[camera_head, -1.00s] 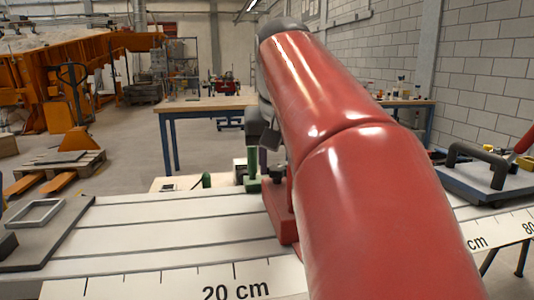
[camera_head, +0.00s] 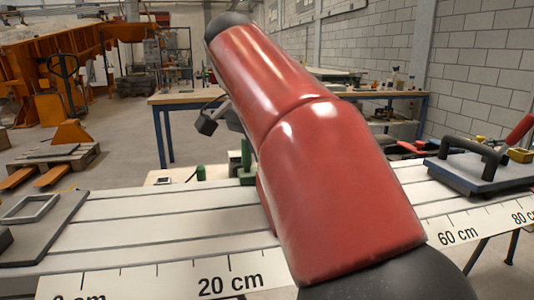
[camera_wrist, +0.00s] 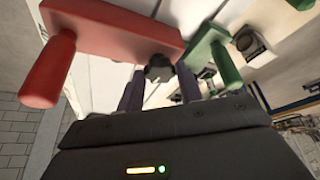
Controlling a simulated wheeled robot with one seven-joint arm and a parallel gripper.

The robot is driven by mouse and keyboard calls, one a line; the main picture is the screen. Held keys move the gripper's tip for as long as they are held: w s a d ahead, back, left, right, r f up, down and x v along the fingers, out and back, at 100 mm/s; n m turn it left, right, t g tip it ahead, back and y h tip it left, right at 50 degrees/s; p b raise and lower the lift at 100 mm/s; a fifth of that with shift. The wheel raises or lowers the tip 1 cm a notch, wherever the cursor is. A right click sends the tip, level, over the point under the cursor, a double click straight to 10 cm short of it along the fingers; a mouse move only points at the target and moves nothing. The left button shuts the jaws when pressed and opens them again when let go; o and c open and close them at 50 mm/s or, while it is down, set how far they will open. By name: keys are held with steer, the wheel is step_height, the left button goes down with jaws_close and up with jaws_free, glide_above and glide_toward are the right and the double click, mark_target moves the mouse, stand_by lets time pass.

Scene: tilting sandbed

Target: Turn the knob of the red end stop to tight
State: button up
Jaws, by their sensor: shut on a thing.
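The red end stop (camera_wrist: 115,28) shows in the wrist view as a red bar with a thick red peg at its left end. Its dark lobed knob (camera_wrist: 158,68) sits near the bar's right end. My gripper (camera_wrist: 160,82) has one dark finger on each side of the knob and is shut on it. The fingers partly cover the knob, and no tight or loose mark is readable. In the head view my red arm hides nearly all of the red end stop, the knob and my gripper.
A green end stop (camera_wrist: 208,42) stands close to the right of the red one; it also shows in the head view (camera_head: 243,165). A grey slotted bed (camera_head: 150,225) with a centimetre scale lies in front. A dark block with a handle (camera_head: 480,165) stands at right, a frame (camera_head: 33,209) at left.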

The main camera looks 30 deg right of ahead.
steer(key=shift+m, duration=0.3)
steer(key=o, duration=1)
steer(key=shift+v, duration=3.75)
steer(key=shift+w, duration=0.1)
